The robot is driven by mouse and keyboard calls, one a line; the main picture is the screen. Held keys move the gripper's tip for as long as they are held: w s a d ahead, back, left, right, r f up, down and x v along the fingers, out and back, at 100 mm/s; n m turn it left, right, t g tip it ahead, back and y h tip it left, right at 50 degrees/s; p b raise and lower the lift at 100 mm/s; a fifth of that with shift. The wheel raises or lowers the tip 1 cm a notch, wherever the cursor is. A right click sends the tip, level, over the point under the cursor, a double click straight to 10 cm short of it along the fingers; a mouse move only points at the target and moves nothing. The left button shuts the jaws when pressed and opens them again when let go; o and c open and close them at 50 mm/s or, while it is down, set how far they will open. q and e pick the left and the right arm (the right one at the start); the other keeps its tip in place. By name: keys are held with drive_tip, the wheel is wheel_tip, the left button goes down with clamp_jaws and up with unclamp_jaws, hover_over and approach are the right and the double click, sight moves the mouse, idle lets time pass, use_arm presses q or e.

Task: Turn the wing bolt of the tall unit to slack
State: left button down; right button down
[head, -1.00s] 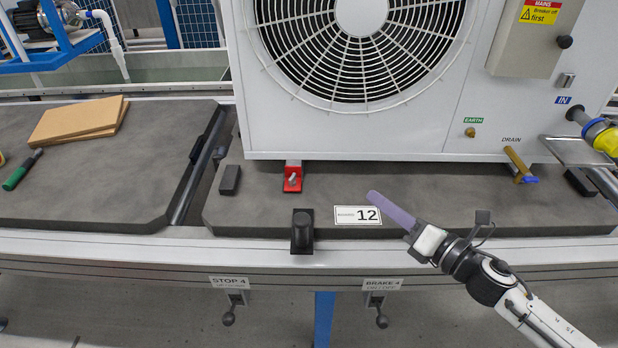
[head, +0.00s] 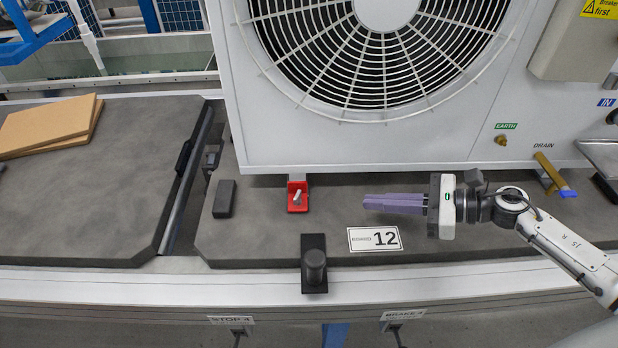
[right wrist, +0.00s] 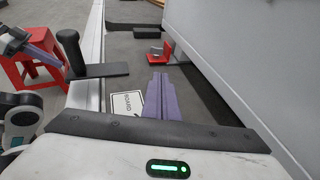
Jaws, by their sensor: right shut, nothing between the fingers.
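The tall unit (head: 350,145) is a white cabinet with a round fan grille. A red bracket (head: 304,206) sits at its lower front edge, with a small pale wing bolt (head: 296,197) in it. In the right wrist view the red bracket (right wrist: 155,59) is ahead of the fingers. My right gripper (head: 367,202), with purple fingers, is shut and empty, pointing left toward the bolt and apart from it, right of it. Its fingers also show in the wrist view (right wrist: 159,78). Part of my left gripper (right wrist: 45,52) shows there at the left edge; its jaw state is unclear.
A black post on a plate (head: 314,265) stands at the bench's front edge, below the bracket. A board label 12 (head: 374,239) lies near the right fingers. A black block (head: 224,199) is left of the bracket. The drain handle (head: 550,174) is at the right.

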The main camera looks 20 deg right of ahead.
sight(301, 194)
drive_tip(key=x, duration=0.4)
drive_tip(key=r+x, duration=0.1)
drive_tip(key=x, duration=0.8)
drive_tip(key=shift+w+a+r+p, duration=0.1)
drive_tip(key=shift+w+a+p, duration=0.15)
drive_tip(key=shift+a+p, duration=0.15)
use_arm(q)
drive_tip(key=shift+s+r, duration=0.1)
drive_tip(key=shift+r, duration=0.25)
drive_tip(key=shift+f, duration=0.15)
drive_tip(key=shift+f+b, duration=0.2)
drive_tip(key=shift+b, duration=0.15)
use_arm(e)
drive_tip(key=shift+w, duration=0.1)
